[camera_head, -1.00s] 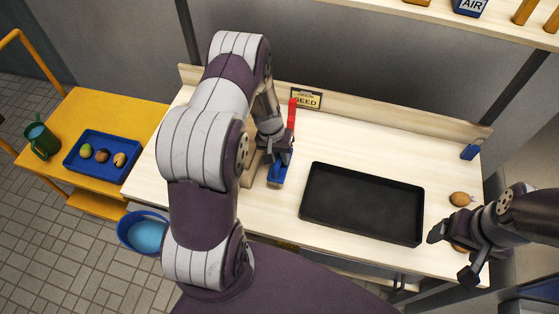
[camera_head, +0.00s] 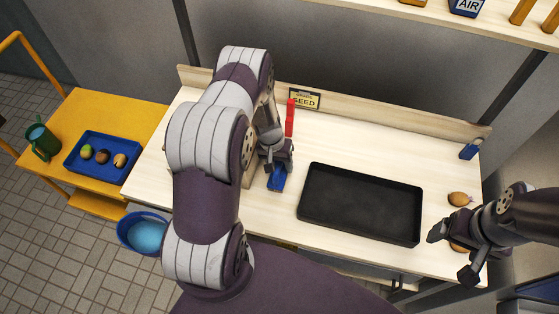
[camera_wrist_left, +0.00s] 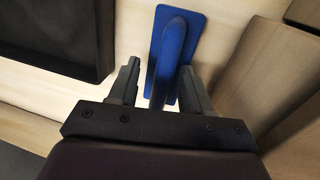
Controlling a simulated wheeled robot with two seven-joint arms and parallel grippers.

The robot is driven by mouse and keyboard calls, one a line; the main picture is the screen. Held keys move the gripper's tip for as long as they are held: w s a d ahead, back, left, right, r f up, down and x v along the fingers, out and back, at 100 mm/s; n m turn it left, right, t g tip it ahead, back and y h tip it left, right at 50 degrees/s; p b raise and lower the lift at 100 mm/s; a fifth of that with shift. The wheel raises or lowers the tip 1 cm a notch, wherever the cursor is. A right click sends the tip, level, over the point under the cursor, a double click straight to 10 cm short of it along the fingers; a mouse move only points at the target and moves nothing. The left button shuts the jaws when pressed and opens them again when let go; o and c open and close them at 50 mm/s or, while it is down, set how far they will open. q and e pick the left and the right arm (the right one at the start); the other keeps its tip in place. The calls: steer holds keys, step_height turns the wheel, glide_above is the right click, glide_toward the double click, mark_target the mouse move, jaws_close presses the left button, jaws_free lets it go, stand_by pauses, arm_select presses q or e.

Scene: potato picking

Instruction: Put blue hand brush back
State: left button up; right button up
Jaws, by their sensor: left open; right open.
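The blue hand brush (camera_head: 277,181) lies on the pale worktop, left of the black tray. My left gripper (camera_head: 276,166) is right over it and hides part of it in the head view. In the left wrist view, the blue brush (camera_wrist_left: 190,38) shows its curved handle running between the two fingers of my left gripper (camera_wrist_left: 157,85). The fingers are open, one on each side of the handle. My right gripper (camera_head: 455,257) is open over the front right of the worktop, away from the brush.
The black tray (camera_head: 360,243) is close right of the brush; a wooden block (camera_wrist_left: 250,75) is beside it. A red object (camera_head: 290,118) lies behind. A potato (camera_head: 459,199) is near my right gripper. A yellow side table (camera_head: 85,110) holds a blue tray; a blue bucket (camera_head: 125,236) is below.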

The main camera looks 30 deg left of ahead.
arm_select(q)
step_height(320, 180, up, 12)
steer(key=a+b, duration=0.2)
steer(key=s+d+r+m+t+y, duration=0.1)
steer(key=s+d+r+m+y, duration=0.1)
steer(key=s+d+r, duration=0.8)
steer(key=s+r+m, duration=0.1)
steer(key=s, duration=0.2)
steer(key=shift+r, duration=0.35)
steer(key=shift+s+d, duration=0.1)
steer(key=shift+s, duration=0.15)
